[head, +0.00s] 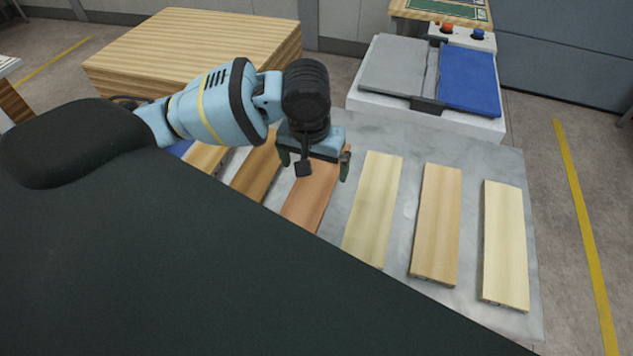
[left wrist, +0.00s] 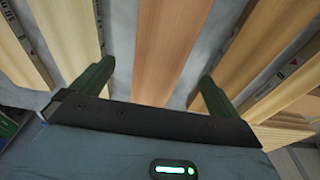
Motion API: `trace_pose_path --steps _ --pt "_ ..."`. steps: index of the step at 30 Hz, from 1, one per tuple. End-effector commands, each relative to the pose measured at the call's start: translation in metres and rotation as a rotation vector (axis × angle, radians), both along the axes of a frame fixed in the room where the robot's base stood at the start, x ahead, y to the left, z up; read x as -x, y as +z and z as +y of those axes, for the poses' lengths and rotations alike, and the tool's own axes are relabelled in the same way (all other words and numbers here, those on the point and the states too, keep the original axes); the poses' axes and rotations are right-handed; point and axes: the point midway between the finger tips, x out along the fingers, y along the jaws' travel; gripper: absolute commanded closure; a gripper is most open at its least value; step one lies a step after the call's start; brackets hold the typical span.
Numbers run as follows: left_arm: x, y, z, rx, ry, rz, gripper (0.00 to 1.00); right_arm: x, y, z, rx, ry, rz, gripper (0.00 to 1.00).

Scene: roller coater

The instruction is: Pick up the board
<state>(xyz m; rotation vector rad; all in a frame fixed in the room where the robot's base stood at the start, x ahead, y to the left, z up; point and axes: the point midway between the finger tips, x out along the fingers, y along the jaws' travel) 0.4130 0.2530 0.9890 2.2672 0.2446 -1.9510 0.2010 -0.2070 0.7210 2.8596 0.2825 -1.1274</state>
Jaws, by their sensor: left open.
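Several boards lie in a row, spaced apart, on a grey table (head: 408,205). My left gripper (head: 314,163) is open and empty, above the far part of a reddish-brown board (head: 311,203). In the left wrist view this reddish board (left wrist: 168,48) runs between the two spread fingers of my left gripper (left wrist: 156,75), with a gap on each side. To its right in the head view lie a pale board (head: 372,208), a tan board (head: 437,225) and another pale board (head: 505,243). A brown board (head: 257,166) lies to its left. My right gripper is not in view.
A white machine (head: 425,117) with a grey panel, a blue panel (head: 468,80) and a red knob stands behind the boards. A large wooden stack (head: 195,45) is at the back left. My own dark body hides the near left of the table.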

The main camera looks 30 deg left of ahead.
Motion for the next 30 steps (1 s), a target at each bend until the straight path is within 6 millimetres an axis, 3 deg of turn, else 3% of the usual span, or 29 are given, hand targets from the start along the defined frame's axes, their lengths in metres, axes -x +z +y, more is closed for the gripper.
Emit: trace_pose_path --steps 7,16,26,30 --pt "0.0 -0.011 0.001 -0.002 0.0 0.002 0.0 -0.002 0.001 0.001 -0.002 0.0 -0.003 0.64" --pt "-0.004 -0.051 0.004 -0.002 0.0 0.002 0.0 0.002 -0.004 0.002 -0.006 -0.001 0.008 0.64" --pt "-0.005 -0.054 0.004 -0.002 -0.001 -0.003 0.0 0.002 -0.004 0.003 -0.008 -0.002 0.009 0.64" --pt "-0.005 -0.054 0.003 -0.001 -0.001 -0.003 0.18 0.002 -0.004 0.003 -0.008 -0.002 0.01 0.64"
